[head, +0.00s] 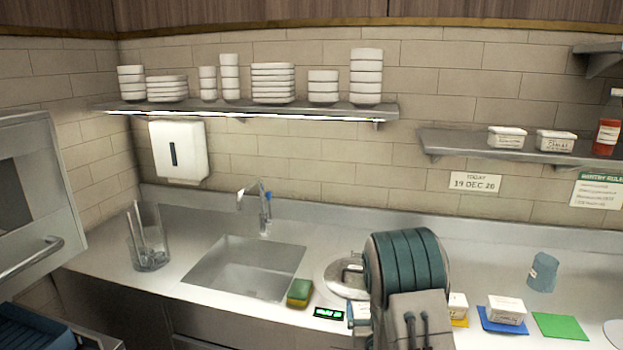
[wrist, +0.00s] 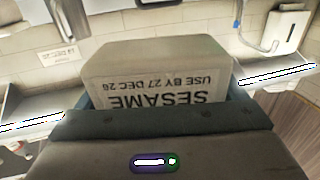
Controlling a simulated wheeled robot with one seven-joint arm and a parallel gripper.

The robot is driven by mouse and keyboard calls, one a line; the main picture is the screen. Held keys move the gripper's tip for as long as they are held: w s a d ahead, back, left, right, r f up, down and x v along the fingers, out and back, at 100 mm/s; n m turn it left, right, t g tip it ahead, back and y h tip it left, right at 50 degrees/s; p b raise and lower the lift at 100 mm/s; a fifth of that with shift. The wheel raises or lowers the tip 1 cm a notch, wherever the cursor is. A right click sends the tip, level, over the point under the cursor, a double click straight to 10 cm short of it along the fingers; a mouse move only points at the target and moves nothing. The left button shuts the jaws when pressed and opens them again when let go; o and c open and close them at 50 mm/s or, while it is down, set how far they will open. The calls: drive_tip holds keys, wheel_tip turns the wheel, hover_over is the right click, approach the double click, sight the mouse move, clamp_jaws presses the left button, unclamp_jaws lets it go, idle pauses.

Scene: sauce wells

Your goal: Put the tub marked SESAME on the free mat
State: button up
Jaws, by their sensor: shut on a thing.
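My gripper (wrist: 158,98) is shut on the SESAME tub (wrist: 150,62), a pale tub whose label reads SESAME, USE BY 27 DEC 26, upside down in the wrist view. A blue-grey finger shows on each side of it. In the head view my arm hides most of the gripper and the tub. The green mat (head: 560,326) lies bare on the counter at the right. The blue mat (head: 490,324) bears a white tub (head: 507,308). The yellow mat (head: 460,322) bears another white tub (head: 458,304), partly hidden by my arm.
The right wall shelf (head: 470,147) holds two tubs and a red bottle (head: 608,125). A sink (head: 245,268) and a sponge (head: 299,292) are left of my arm.

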drive_tip(key=s+f, duration=0.3)
drive_tip(key=f, duration=0.4)
drive_tip(key=shift+s+a+r, duration=0.1)
drive_tip(key=shift+s+r, duration=0.25)
drive_tip(key=shift+s, duration=0.5)
drive_tip(key=shift+s+d+r, duration=0.1)
drive_tip(key=shift+s+r, duration=0.2)
drive_tip(key=shift+s, duration=0.55)
drive_tip(key=shift+s+a+r, duration=0.1)
drive_tip(key=shift+s+r, duration=0.25)
drive_tip(key=shift+s, duration=0.5)
